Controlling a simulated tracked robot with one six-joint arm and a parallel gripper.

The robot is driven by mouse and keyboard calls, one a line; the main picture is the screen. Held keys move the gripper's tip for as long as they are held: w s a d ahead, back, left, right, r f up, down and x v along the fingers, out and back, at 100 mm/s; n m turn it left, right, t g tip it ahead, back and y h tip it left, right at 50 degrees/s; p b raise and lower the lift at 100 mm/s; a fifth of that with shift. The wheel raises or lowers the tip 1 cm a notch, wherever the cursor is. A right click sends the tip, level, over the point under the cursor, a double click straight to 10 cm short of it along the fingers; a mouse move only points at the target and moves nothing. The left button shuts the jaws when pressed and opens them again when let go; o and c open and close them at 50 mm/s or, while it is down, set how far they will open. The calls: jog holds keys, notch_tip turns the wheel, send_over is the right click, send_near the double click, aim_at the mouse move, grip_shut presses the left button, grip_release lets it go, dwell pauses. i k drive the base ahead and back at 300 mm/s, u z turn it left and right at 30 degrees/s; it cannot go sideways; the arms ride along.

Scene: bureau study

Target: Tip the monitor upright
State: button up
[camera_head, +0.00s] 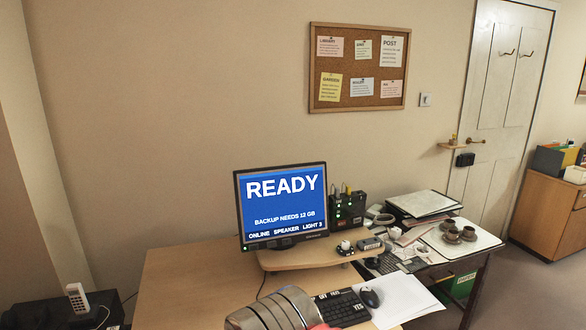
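The monitor (283,205) is a black-framed screen at the back of the desk, facing me. Its blue screen reads "READY", "BACKUP NEEDS 12 GB" and "ONLINE SPEAKER LIGHT 3". It stands on its lower edge side at the wooden riser (290,261); its foot is mostly hidden. Its sides look close to vertical, but I cannot tell its exact forward or backward tilt. I cannot make out my gripper in this view.
A black box with green lights (347,209) stands right of the monitor. A keyboard (341,307), mouse (370,297) and papers (404,298) lie in front. A grey banded shape (276,311) covers the desk's front. The desk's left (185,275) is bare. Cups (452,234) stand right.

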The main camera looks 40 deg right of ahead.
aim_at(277, 203)
jog(key=u, duration=0.05)
jog(key=i, duration=1)
jog(key=z, duration=0.05)
